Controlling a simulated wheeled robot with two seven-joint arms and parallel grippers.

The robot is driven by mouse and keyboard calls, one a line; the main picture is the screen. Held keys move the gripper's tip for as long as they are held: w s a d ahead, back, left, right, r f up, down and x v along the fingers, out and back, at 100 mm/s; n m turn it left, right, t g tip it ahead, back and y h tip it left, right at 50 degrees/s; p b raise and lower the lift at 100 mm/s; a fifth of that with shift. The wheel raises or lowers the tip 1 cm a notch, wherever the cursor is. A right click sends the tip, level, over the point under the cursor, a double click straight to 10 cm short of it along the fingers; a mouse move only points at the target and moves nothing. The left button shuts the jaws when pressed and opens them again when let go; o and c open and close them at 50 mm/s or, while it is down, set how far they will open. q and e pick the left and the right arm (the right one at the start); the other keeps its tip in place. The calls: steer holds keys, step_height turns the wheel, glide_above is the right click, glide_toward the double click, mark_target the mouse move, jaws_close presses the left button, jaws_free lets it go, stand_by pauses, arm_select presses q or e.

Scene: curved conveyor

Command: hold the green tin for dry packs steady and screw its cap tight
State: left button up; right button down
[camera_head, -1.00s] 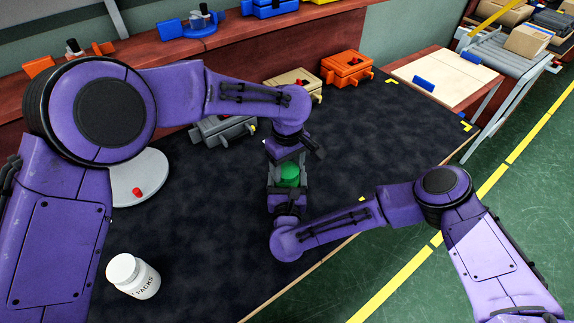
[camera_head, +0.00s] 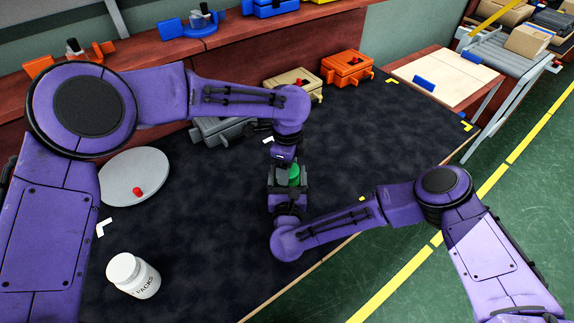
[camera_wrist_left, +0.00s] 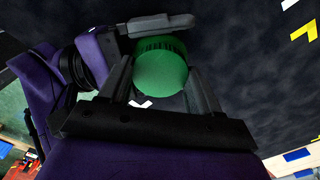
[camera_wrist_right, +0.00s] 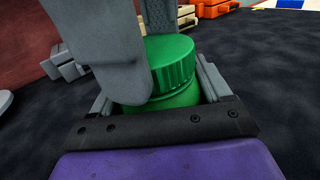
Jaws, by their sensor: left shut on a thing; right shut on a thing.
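The green tin (camera_wrist_right: 178,98) stands upright below its ribbed green cap (camera_wrist_right: 172,60) in the right wrist view. The cap sits on top of the tin; whether a gap remains is hard to see. My right gripper (camera_wrist_right: 160,95) is shut around the tin's body from the side. My left gripper (camera_wrist_left: 160,75) is shut on the cap from above, its fingers on either side of the cap's top (camera_wrist_left: 160,68). In the head view the green cap (camera_head: 294,174) shows between both grippers; the tin's body is mostly hidden.
A white jar marked PACKS (camera_head: 133,275) stands at the near left. A grey disc with a red knob (camera_head: 135,177) lies behind it. Grey, beige (camera_head: 292,83) and orange (camera_head: 347,67) boxes line the back. The dark mat around the tin is clear.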

arm_select(q)
steer(key=o, duration=1.2)
steer(key=shift+r, duration=0.1)
step_height(320, 180, up, 4)
steer(key=shift+r, duration=0.2)
steer(key=shift+c, duration=0.4)
